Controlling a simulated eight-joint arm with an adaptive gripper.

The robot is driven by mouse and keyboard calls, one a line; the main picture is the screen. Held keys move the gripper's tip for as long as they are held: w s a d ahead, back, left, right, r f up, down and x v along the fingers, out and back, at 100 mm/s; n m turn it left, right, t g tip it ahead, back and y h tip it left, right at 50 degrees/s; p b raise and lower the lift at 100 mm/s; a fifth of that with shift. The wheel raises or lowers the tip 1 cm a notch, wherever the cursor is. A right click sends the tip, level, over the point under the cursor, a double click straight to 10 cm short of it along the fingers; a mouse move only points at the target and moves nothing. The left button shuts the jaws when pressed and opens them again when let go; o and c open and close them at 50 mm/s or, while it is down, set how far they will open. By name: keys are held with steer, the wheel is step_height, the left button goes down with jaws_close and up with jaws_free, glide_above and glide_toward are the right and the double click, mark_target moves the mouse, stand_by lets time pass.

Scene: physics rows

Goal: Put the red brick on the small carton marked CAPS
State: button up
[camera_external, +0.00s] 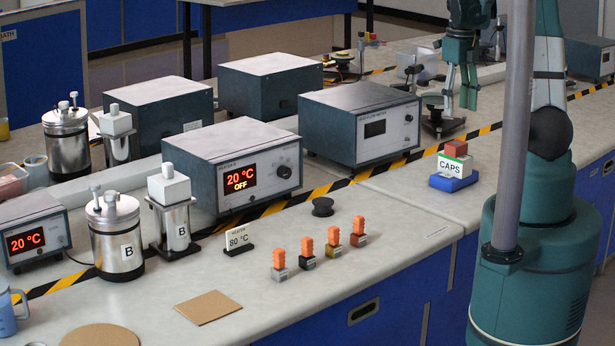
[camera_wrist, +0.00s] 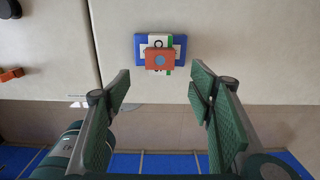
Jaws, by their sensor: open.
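The red brick (camera_external: 456,148) lies on top of the small white carton marked CAPS (camera_external: 453,166), which has a green part beside the brick. The carton stands on a blue base (camera_external: 454,183) near the right end of the bench. In the wrist view the brick (camera_wrist: 160,60) covers part of the carton (camera_wrist: 157,40), with the blue base (camera_wrist: 140,48) around it. My gripper (camera_external: 460,102) is open and empty, raised and apart from the brick. In the wrist view the brick shows beyond the gap between my fingers (camera_wrist: 160,85).
Several small blocks with orange tops (camera_external: 333,236) stand at the bench's front middle. A black disc (camera_external: 323,207) lies behind them. Grey instrument boxes (camera_external: 360,122) fill the back left. A grey pole (camera_external: 516,130) rises right of the carton. The bench around the carton is clear.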

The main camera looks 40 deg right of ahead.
steer(key=shift+a+r, duration=0.1)
steer(key=a+r+n+t+h, duration=0.1)
steer(key=a+r+n+t, duration=0.1)
steer(key=a+r+n, duration=0.65)
steer(key=a+r+n+t, duration=0.1)
steer(key=a+r+n, duration=0.4)
steer(key=a+n, duration=0.6)
steer(key=s+a+r+n+t, duration=0.2)
steer(key=s+a+n, duration=0.3)
steer(key=a+n, duration=0.3)
steer(key=s+a+r+n+t+y, duration=0.1)
steer(key=s+a+r+n+t, duration=0.1)
steer(key=s+a+n, duration=0.3)
steer(key=a+r+n, duration=0.1)
steer(key=a+n, duration=0.2)
steer(key=a, duration=0.3)
steer(key=shift+s+a, duration=0.35)
steer(key=shift+s, duration=0.05)
